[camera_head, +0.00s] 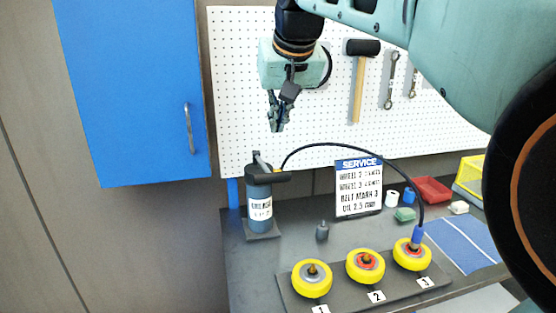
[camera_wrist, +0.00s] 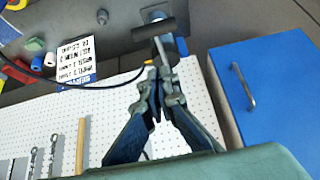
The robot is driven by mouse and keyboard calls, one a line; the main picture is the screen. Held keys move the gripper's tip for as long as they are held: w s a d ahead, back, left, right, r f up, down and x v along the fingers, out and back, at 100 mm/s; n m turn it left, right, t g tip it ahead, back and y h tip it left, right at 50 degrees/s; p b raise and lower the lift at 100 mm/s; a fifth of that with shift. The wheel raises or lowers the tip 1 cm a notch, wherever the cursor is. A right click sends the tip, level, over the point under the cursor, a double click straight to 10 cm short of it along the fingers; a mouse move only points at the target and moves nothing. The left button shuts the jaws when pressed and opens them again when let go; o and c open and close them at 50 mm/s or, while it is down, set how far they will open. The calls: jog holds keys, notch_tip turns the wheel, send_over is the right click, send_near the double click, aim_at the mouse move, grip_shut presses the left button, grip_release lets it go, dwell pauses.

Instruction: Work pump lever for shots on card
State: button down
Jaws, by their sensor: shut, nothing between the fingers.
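The grease pump (camera_head: 259,208) is a dark grey cylinder with a white label, standing upright at the table's left end. Its lever (camera_head: 262,162) rises above the black head and also shows in the wrist view (camera_wrist: 163,52). A black hose (camera_head: 345,146) arches from the pump to a blue coupler (camera_head: 417,235) on the yellow wheel 3 (camera_head: 412,255). The white SERVICE card (camera_head: 358,190) stands behind the wheels; its small lines are hard to read. My gripper (camera_head: 276,128) is shut and empty, above the lever and apart from it; it shows in the wrist view (camera_wrist: 158,72).
Wheel 1 (camera_head: 312,279) and wheel 2 (camera_head: 365,267) sit on the same dark base. A pegboard (camera_head: 235,100) with a hammer (camera_head: 359,85) is behind; a blue cabinet (camera_head: 140,90) is left. A red tray (camera_head: 432,190) lies right.

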jog(key=shift+w+r, duration=0.1)
jog(key=shift+r, duration=0.15)
send_over(273, 177)
jog(key=f, duration=0.8)
jog(key=shift+w+f, duration=0.15)
jog(key=shift+w, duration=0.2)
notch_tip(273, 177, down, 2)
jog(key=shift+s+f, duration=0.35)
jog(key=shift+f, duration=0.6)
jog(key=shift+f, duration=0.1)
